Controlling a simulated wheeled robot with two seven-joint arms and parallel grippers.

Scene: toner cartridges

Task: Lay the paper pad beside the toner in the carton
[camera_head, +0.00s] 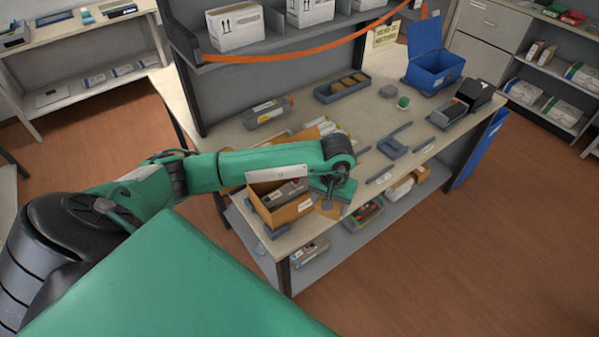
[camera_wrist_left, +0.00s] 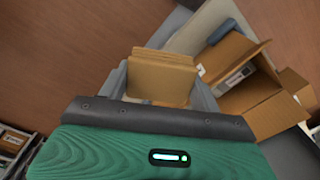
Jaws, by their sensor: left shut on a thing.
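The paper pad (camera_wrist_left: 161,76), a brown folded stack, is between the fingers of my left gripper (camera_wrist_left: 160,88), which is shut on it. In the head view the pad (camera_head: 328,208) hangs under the left gripper (camera_head: 333,194), just right of the carton. The open brown carton (camera_head: 292,213) stands at the table's near edge with a grey toner (camera_head: 287,192) in it. My forearm covers part of the carton's far side. In the left wrist view the carton (camera_wrist_left: 268,112) is to the right of the pad, apart from it, with the toner (camera_wrist_left: 238,77) partly visible inside. My right gripper is out of view.
A wrapped grey cartridge (camera_head: 267,111) lies behind my arm. A grey tray (camera_head: 341,87), a blue open bin (camera_head: 434,70) and a grey holder (camera_head: 392,148) are on the table. An orange strap (camera_head: 300,53) hangs along the shelf above.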

